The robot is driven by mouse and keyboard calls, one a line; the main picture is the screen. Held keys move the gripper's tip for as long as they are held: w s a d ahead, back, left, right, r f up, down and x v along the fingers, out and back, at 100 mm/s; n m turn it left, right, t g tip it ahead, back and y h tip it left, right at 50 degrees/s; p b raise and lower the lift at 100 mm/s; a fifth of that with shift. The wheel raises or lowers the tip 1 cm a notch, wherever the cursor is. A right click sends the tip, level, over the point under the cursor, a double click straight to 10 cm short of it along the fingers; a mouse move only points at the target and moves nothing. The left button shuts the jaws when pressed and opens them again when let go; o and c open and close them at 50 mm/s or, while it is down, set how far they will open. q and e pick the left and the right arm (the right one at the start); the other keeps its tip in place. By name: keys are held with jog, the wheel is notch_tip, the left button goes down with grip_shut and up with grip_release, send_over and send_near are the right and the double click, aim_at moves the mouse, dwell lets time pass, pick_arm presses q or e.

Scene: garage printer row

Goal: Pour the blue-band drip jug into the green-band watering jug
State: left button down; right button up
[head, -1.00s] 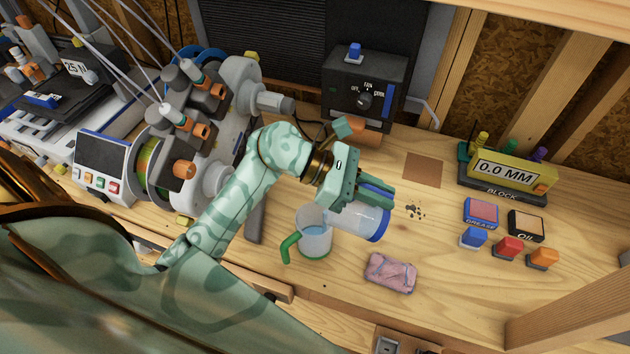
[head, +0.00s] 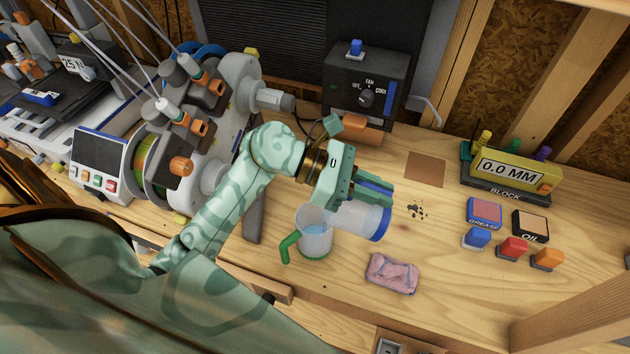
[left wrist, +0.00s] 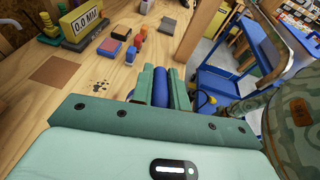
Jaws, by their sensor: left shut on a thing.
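The blue-band drip jug (head: 355,218) is clear, with a blue band at its right end. It is tipped nearly on its side, its left end at the rim of the other jug. My left gripper (head: 375,190) is shut on its blue handle, which also shows between the fingers in the left wrist view (left wrist: 161,88). The green-band watering jug (head: 316,240) is clear with a green handle, stands upright on the bench below, and has bluish liquid inside. The tipped jug's mouth is hard to see, and I cannot make out a stream. My right gripper is not in view.
A pink folded cloth (head: 392,274) lies just in front of the jugs. A spool machine (head: 200,130) stands to the left and a black dial box (head: 362,85) behind. Colored blocks and pads (head: 484,212) sit to the right. Dark specks (head: 417,209) lie on bare wood.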

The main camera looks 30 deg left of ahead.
pick_arm(q)
jog(key=shift+s+a+r+h+b, duration=0.25)
jog(key=shift+a+h+b, duration=0.1)
jog(key=shift+a+b, duration=0.3)
jog(key=shift+s+a+r+h+b, duration=0.25)
jog(key=shift+a+h+b, duration=0.1)
jog(key=shift+a+b, duration=0.3)
dwell(0.8)
jog(key=shift+s+a+r+t+h+b, duration=0.25)
jog(key=shift+a+h+b, duration=0.2)
jog(key=shift+b, duration=0.4)
jog(key=shift+a+r+t+h+b, duration=0.2)
jog(key=shift+a+t+h+b, duration=0.2)
jog(key=shift+b, duration=0.45)
jog(key=shift+s+a+r+t+h+b, duration=0.15)
jog(key=shift+a+r+t+h+b, duration=0.2)
jog(key=shift+b, duration=0.5)
